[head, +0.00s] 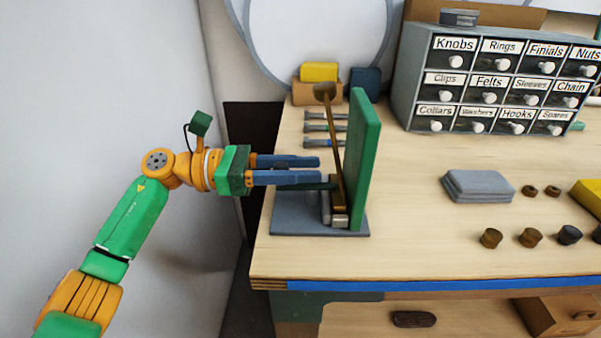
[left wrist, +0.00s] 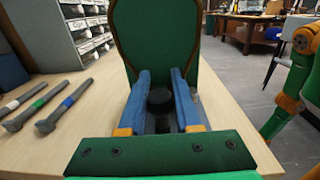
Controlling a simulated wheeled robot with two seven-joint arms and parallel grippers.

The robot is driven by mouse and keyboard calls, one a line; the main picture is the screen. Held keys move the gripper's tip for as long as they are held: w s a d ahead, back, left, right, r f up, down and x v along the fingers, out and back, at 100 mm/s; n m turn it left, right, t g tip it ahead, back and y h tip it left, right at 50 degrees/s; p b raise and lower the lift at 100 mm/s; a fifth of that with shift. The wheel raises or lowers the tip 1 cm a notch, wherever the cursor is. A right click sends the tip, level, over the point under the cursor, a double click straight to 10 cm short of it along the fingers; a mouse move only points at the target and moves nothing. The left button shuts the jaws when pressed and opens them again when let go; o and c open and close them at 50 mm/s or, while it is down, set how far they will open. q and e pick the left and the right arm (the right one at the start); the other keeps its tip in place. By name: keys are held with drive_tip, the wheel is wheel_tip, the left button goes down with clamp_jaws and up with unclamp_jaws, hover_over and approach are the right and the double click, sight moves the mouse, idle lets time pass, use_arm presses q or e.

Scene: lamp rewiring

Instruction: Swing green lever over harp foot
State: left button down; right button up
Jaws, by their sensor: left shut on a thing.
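My left gripper (head: 320,169) reaches in from the left, its blue fingers level beside the harp stand. In the left wrist view the fingers (left wrist: 163,75) lie either side of a dark knobbed piece (left wrist: 160,98), apparently the lever's end, and are shut on it. A dark green bar, the green lever (head: 318,186), shows below the near finger, running towards the harp foot; fingers partly hide it. The brown harp (head: 336,150) stands almost edge-on before an upright green panel (head: 362,150). Its foot is low by a pale metal block (head: 340,220). My right gripper is not in view.
A grey base plate (head: 290,222) sits near the table's left front corner. Several tools (head: 312,128) lie behind the harp. A labelled drawer cabinet (head: 405,90) stands at the back. A grey folded cloth (head: 478,186) and small round parts lie right; the table between is clear.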

use_arm(q)
drive_tip(key=c, duration=0.9)
unclamp_jaws()
drive_tip(key=a+b, duration=0.2)
drive_tip(key=a, duration=0.4)
drive_tip(key=shift+a+f, duration=0.1)
drive_tip(key=shift+a, duration=0.05)
drive_tip(key=shift+s+a, duration=0.1)
drive_tip(key=shift+a, duration=0.3)
